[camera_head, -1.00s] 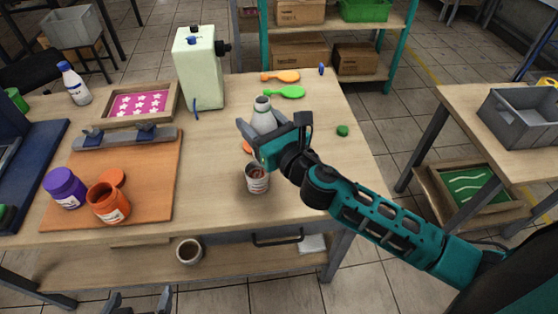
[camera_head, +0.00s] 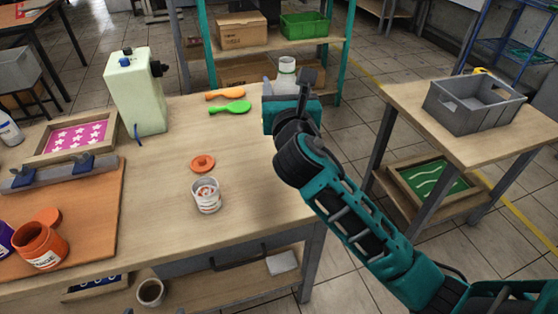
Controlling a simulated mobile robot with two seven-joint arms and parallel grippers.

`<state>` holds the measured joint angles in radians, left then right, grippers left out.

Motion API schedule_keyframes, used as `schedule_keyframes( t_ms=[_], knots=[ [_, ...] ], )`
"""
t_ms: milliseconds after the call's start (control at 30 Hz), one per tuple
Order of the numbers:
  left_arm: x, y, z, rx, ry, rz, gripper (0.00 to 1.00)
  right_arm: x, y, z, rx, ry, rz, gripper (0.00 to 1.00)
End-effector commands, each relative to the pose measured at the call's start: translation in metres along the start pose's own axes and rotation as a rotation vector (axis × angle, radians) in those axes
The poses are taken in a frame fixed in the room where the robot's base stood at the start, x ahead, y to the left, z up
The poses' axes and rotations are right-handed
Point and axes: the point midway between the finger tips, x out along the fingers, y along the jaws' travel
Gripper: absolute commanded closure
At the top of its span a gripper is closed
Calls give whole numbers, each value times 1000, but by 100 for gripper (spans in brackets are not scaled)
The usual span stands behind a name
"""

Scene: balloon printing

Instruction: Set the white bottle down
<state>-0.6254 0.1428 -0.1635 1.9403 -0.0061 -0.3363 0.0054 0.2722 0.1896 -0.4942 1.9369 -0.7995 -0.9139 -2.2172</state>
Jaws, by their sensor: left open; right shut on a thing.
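My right gripper (camera_head: 288,92) is shut on the white bottle (camera_head: 287,75), which has a pale cap and stands roughly upright in the grip. Only the upper part of the bottle shows; the gripper and wrist hide the rest. In the picture it appears at the right edge of the wooden table (camera_head: 250,165), and I cannot tell how high above it the bottle is. My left gripper is not in view.
A side table (camera_head: 460,140) at the right bears a grey crate (camera_head: 475,108). The table's front middle is mostly clear.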

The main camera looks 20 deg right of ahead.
Motion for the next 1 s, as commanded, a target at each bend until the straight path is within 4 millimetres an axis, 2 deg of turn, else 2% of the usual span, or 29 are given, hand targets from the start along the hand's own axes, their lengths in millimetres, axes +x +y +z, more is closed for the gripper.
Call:
schedule_keyframes(
  t_ms=[33,100,200,300,467,567,800,1000],
  knots=[
    [6,0,9,-1,-2,1,0,0,0,-22,-2,4,0,76],
    [10,1,16,-3,-10,3,0,0,0,-41,-1,3,0,76],
    [15,6,19,-7,-13,13,0,0,-1,-66,0,3,-1,76],
    [18,12,14,-11,-2,27,0,0,-1,-84,-1,0,0,76],
    [20,14,5,-14,13,34,0,0,-1,-97,0,-2,1,76],
    [22,14,7,-14,12,35,0,0,-1,-107,1,0,0,76],
    [31,22,18,-15,3,56,0,0,-1,-149,0,0,0,76],
    [31,24,8,-13,17,64,0,0,-1,-154,0,-2,0,76]
  ],
)
